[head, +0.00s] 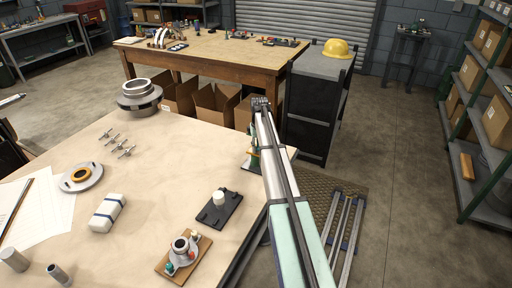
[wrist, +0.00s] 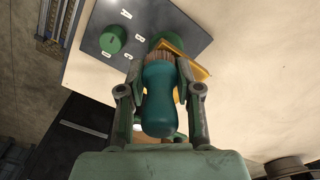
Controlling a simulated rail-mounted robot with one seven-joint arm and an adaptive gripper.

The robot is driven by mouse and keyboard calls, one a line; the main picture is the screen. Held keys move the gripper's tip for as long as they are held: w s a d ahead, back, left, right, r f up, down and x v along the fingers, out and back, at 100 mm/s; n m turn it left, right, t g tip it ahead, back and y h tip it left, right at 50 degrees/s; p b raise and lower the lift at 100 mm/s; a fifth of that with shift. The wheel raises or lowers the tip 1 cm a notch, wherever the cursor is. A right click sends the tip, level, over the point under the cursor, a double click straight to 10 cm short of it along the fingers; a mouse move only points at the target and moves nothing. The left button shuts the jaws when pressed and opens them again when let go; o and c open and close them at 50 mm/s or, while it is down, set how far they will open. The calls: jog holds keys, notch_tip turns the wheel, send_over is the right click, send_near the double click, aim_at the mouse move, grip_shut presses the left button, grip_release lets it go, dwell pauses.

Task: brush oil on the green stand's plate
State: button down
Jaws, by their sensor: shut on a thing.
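My gripper (wrist: 159,82) is shut on a brush with a teal handle (wrist: 158,100), seen in the wrist view. The brush's tan bristle end (wrist: 158,57) points away from the gripper. Just beyond it is a green round part (wrist: 166,42), perhaps of the green stand, with a yellow-orange piece (wrist: 190,60) beside it. The brush overlaps these parts, so I cannot tell whether the bristles touch a plate. In the head view, my arm hides most of this spot; a sliver of green (head: 253,160) shows at the table edge.
A dark board (wrist: 150,22) with a green knob (wrist: 112,39) and white labels lies beside the brush. On the table (head: 150,190) are a grey flanged casing (head: 139,97), a ringed disc (head: 81,177), a white bundle (head: 107,212) and a wooden tray (head: 168,264).

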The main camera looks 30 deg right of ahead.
jog(key=shift+s+d, duration=0.35)
jog(key=shift+s, duration=0.1)
jog(key=w+a, duration=0.4)
jog(key=w, duration=0.1)
jog(key=shift+w+a, duration=0.15)
jog(key=shift+w, duration=0.05)
dwell(0.9)
jog(key=shift+r, duration=0.15)
notch_tip(320, 180, up, 9)
jog(key=p, duration=0.3)
jog(key=shift+p, duration=0.35)
dwell(0.9)
